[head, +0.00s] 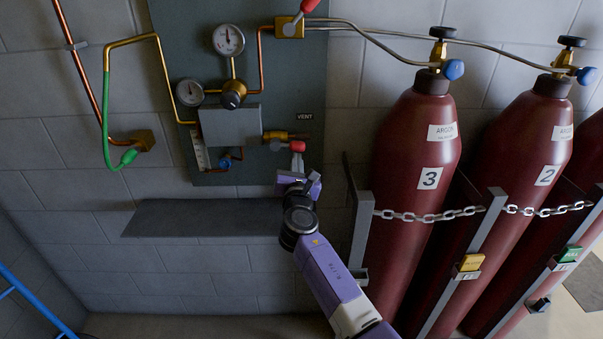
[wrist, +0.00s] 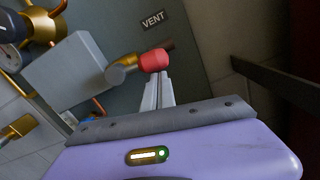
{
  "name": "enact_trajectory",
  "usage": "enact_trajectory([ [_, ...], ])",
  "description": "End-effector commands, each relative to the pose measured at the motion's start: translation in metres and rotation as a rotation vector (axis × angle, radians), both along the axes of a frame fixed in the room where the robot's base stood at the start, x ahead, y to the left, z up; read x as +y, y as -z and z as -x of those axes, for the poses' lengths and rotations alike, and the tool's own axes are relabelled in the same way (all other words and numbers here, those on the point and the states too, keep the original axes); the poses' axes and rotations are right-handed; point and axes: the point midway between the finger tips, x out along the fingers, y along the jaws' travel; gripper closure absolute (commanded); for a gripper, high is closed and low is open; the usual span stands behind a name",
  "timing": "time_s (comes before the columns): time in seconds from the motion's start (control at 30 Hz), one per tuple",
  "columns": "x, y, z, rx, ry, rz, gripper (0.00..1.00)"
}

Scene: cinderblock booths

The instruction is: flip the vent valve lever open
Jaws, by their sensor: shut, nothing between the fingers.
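The vent valve is a brass fitting (head: 275,135) at the right side of the grey panel, beside the VENT label (head: 304,117). Its lever has a red grip (head: 293,146) that points right. In the wrist view the red grip (wrist: 154,61) lies just beyond my fingertips, with a brass-coloured part (wrist: 121,71) to its left. My gripper (head: 297,158) is shut and empty, right below the red grip. Its pale fingers (wrist: 158,82) are together. The tips look very close to the grip; I cannot tell whether they touch it.
Gauges (head: 228,40), copper tubing and a grey box (head: 231,127) are on the panel (head: 300,75). Another red lever (head: 309,5) is above. A dark shelf (head: 200,218) juts out below. Chained argon cylinders (head: 417,140) stand close on the right.

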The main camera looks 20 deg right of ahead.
Motion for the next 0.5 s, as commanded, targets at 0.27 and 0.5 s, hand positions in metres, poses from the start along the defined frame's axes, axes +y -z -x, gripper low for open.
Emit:
enact_trajectory([
  [0.27, -0.0033, -0.0082, -0.0066, -0.001, 0.001, -0.002, 1.0],
  [0.5, -0.0039, -0.0099, -0.0076, -0.002, 0.001, -0.005, 1.0],
])
